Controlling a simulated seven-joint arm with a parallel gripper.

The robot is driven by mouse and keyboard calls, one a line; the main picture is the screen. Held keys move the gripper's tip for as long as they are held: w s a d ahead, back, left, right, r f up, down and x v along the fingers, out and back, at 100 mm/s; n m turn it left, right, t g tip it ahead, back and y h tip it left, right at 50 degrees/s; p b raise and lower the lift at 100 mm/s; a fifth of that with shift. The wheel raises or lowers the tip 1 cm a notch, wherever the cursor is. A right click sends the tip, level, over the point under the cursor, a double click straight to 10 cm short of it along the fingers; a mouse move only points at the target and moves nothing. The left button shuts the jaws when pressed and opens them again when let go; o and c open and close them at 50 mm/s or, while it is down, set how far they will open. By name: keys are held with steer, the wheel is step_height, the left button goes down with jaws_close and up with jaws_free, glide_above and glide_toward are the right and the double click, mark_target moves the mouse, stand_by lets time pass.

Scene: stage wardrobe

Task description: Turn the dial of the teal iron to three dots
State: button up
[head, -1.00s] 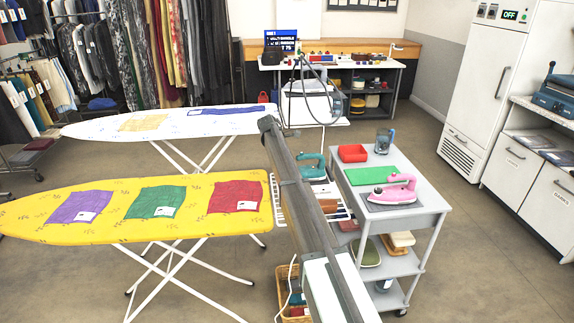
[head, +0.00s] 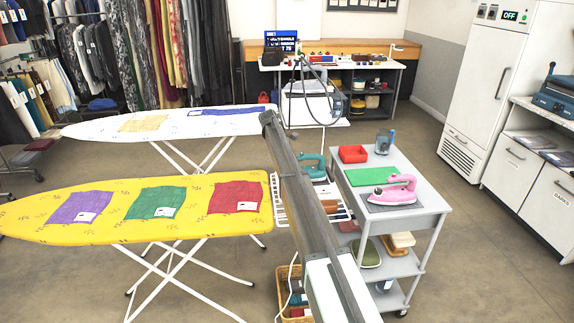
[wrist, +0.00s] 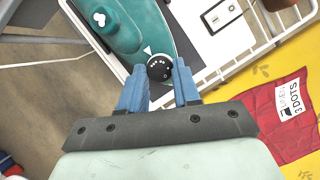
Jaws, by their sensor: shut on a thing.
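The teal iron (wrist: 125,28) lies at the top of the wrist view, with a white triangle mark on its body beside a round black dial (wrist: 160,68). The dial carries small white dots; a group of them faces roughly towards the triangle, but I cannot tell the exact setting. My gripper (wrist: 160,76) has its blue fingers on either side of the dial and is shut on it. In the head view the teal iron (head: 311,160) stands behind my arm, which hides part of it and my fingers.
A white wire rack (wrist: 258,52) is beside the iron. The yellow board (head: 110,195) holds purple, green and red cloths; the red cloth's tag (wrist: 290,98) reads "3 DOTS".

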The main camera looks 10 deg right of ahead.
steer(key=shift+m, duration=0.5)
steer(key=shift+g, duration=0.3)
steer(key=o, duration=1.1)
steer(key=v, duration=1.3)
steer(key=shift+d+r, duration=0.15)
steer(key=shift+r, duration=0.35)
steer(key=shift+y, duration=0.3)
